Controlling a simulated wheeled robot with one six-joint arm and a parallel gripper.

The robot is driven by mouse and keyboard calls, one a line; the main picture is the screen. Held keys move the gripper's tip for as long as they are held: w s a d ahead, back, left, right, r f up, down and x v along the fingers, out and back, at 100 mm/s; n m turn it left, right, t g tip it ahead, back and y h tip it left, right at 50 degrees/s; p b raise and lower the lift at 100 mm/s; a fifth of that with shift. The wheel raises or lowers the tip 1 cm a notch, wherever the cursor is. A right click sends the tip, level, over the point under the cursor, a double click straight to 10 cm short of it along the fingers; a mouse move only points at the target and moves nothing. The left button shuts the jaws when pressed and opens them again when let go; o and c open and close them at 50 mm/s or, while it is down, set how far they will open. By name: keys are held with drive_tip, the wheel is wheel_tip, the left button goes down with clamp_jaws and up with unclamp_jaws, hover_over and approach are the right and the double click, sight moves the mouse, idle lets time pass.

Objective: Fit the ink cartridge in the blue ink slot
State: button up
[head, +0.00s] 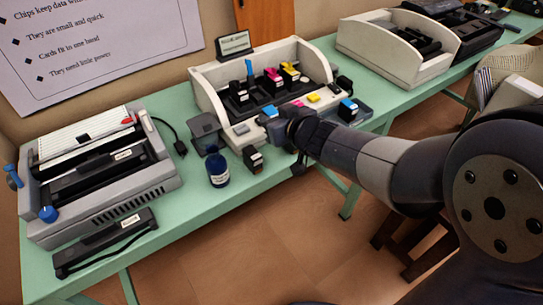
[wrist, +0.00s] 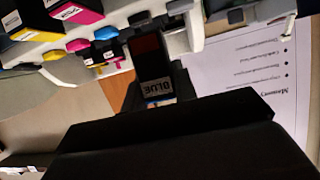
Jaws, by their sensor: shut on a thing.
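My gripper (head: 290,125) is at the front edge of the open printer (head: 205,88). It is shut on a dark ink cartridge (wrist: 152,62) whose label reads BLUE, seen upside down in the wrist view. The black jaws cover the cartridge's near end. In the head view I cannot clearly make out the held cartridge. In the printer, a magenta cartridge (head: 272,76) and a yellow cartridge (head: 290,71) sit side by side. An upright blue tab (head: 249,68) stands left of them. Blue, magenta and yellow pads line the printer's front. The inside of the blue slot is not clear.
A blue-topped cartridge (head: 348,108) stands in a tray right of my gripper. A dark cartridge (head: 253,158), a blue bottle (head: 218,168) and a grey box (head: 205,130) stand on the green table. Another machine (head: 90,165) is at left. A small sign (head: 233,44) stands behind the printer.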

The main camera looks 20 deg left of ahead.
wheel_tip(320, 180, down, 10)
drive_tip(key=b, duration=0.5)
drive_tip(key=shift+r, duration=0.15)
drive_tip(key=shift+b, duration=0.35)
drive_tip(key=o, duration=1)
drive_tip(key=shift+c, duration=0.2)
